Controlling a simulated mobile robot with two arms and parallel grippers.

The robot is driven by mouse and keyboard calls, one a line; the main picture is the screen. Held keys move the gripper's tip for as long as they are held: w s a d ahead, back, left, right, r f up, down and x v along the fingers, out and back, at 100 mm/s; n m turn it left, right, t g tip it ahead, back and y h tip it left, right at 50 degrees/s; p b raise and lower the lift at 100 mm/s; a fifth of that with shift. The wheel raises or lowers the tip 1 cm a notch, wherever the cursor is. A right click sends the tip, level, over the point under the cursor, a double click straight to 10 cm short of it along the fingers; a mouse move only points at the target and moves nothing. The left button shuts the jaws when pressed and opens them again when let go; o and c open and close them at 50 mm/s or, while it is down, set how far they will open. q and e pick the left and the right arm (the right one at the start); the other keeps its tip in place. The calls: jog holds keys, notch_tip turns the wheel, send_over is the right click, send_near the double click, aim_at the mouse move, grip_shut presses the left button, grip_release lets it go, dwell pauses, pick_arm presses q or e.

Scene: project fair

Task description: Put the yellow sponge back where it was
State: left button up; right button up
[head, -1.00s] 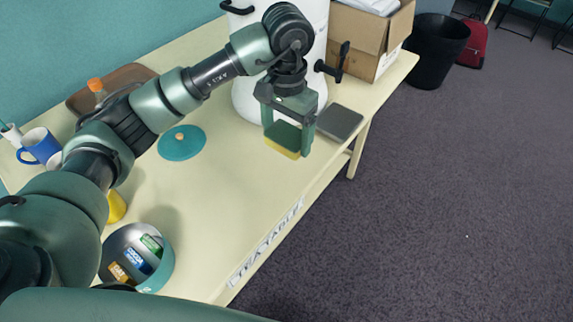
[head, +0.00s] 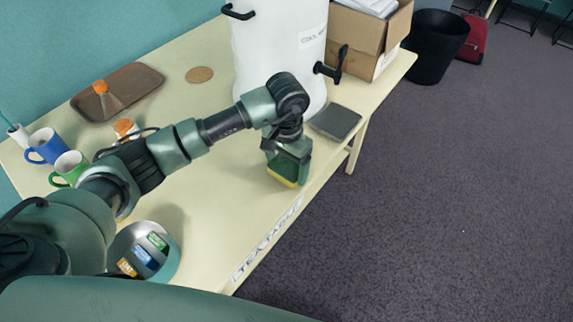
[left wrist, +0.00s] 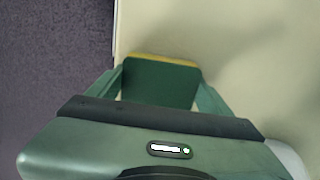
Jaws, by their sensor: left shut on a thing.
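The sponge (head: 284,180) is yellow with a dark green scouring face. My left gripper (head: 288,168) is shut on it, near the front edge of the tea table, in front of the white water cooler. In the left wrist view the sponge (left wrist: 160,82) sits between the two fingers of my left gripper (left wrist: 158,90), green face towards the camera, with a yellow strip along its far edge. Pale tabletop lies beyond and to the right of it. I cannot tell whether the sponge touches the table. My right gripper is not in view.
The white cooler (head: 275,52) with a black tap and a dark grey tray (head: 336,121) stand behind the gripper. A steel bowl (head: 170,268) holds packets at the front left. Mugs (head: 47,147), a brown tray (head: 148,80) and orange-capped bottles are at left. The middle tabletop is mostly clear.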

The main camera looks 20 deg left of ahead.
aim_at(287, 167)
pick_arm(q)
jog(key=shift+f+b, duration=0.2)
jog(key=shift+b, duration=0.1)
jog(key=o, duration=1.3)
jog(key=shift+r, duration=0.1)
jog(key=shift+r+p, duration=0.25)
jog(key=shift+p, duration=0.2)
jog(key=shift+w+r+b, duration=0.1)
jog(key=shift+r+b, duration=0.2)
jog(key=shift+b, duration=0.1)
notch_tip(287, 167, up, 11)
jog(key=b, duration=0.3)
jog(key=shift+r, duration=0.1)
